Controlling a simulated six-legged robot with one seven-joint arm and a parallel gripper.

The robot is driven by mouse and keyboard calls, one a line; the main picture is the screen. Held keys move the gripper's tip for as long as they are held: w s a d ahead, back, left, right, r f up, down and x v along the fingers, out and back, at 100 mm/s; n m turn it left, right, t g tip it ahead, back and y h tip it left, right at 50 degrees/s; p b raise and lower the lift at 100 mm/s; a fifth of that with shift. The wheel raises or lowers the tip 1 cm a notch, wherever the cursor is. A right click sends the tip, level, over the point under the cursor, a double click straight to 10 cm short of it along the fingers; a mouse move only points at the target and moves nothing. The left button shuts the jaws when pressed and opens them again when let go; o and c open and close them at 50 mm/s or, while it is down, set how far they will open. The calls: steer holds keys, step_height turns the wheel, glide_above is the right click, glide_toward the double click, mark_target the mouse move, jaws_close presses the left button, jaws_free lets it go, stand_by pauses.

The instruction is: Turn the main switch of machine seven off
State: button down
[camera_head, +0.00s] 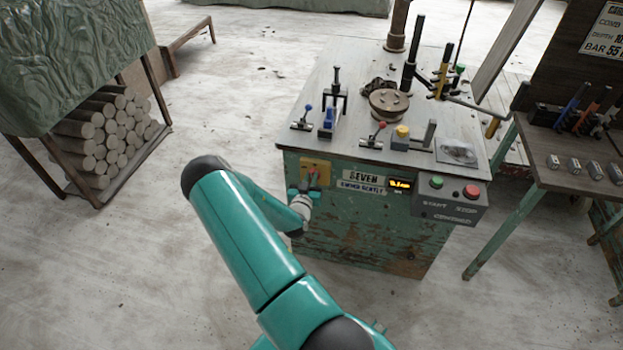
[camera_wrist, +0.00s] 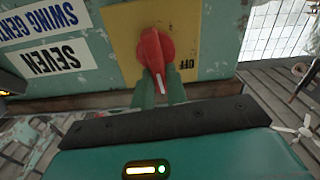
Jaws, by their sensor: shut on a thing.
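Machine seven is a worn green cabinet (camera_head: 375,235) with a "SEVEN" label (camera_head: 359,176); the label reads upside down in the wrist view (camera_wrist: 57,58). Its main switch is a red rotary knob (camera_wrist: 154,55) on a yellow plate (camera_wrist: 125,38); the plate also shows in the head view (camera_head: 306,165). The knob's white mark points down in the wrist view, a little left of the word OFF. No other position word is visible. My gripper (camera_wrist: 161,88) is shut on the knob, one teal finger on each side. In the head view my gripper (camera_head: 309,188) partly hides the knob.
A lit display (camera_head: 400,184), a green button (camera_head: 437,182) and a red button (camera_head: 471,191) sit right of the labels. Levers and a round part (camera_head: 388,103) stand on top. A side table (camera_head: 575,180) is at right, a log rack (camera_head: 110,130) at left. Floor between is clear.

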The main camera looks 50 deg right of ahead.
steer(key=shift+w+a+f+n, duration=0.15)
steer(key=shift+w+f+n, duration=0.2)
steer(key=shift+n, duration=2.45)
steer(key=shift+w+a+f+n, duration=0.15)
steer(key=shift+w+f+n, duration=0.15)
steer(key=shift+n, duration=2.5)
steer(key=shift+w+a+f+n, duration=0.15)
steer(key=shift+w+f+n, duration=0.2)
steer(key=shift+n, duration=2.45)
steer(key=shift+s+f, duration=0.1)
steer(key=shift+s, duration=0.05)
steer(key=c, duration=1.4)
jaws_free()
steer(key=v, duration=1.3)
steer(key=shift+s+a, duration=0.15)
steer(key=shift+a, duration=0.2)
